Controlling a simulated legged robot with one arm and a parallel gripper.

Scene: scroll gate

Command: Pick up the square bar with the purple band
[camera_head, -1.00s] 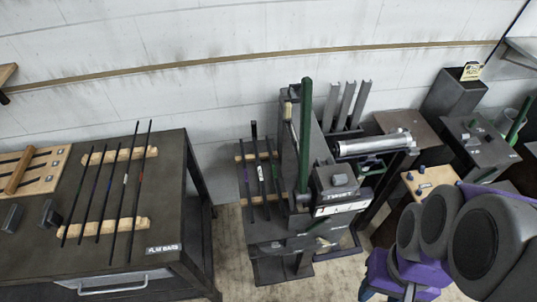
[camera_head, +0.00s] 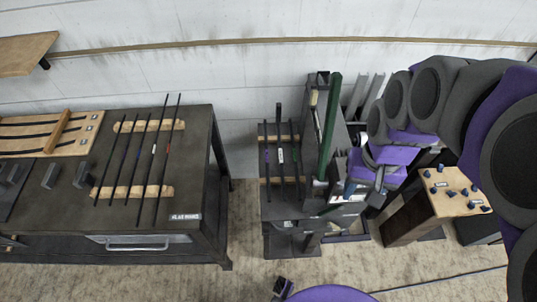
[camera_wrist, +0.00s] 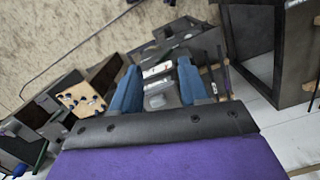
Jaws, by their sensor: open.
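Thin dark bars lie across a wooden rack (camera_head: 262,181) on the middle bench in the head view. The leftmost bar (camera_head: 266,157) seems to carry a small purple band, though it is too small to be sure. The bar beside it (camera_head: 280,157) has a white band, and another bar (camera_head: 296,160) lies to the right. My gripper (camera_wrist: 157,78) is open and empty in the wrist view, its two blue fingers apart above the middle bench. A dark bar (camera_wrist: 226,76) shows right of the fingers. In the head view my arm hangs right of the rack, clear of the bars.
A tall green lever (camera_head: 329,125) stands between the rack and my arm. The left table (camera_head: 205,150) holds another rack of several bars, labelled as flat bars. A wooden board with blue knobs (camera_head: 455,192) is at the right. Floor is free before the benches.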

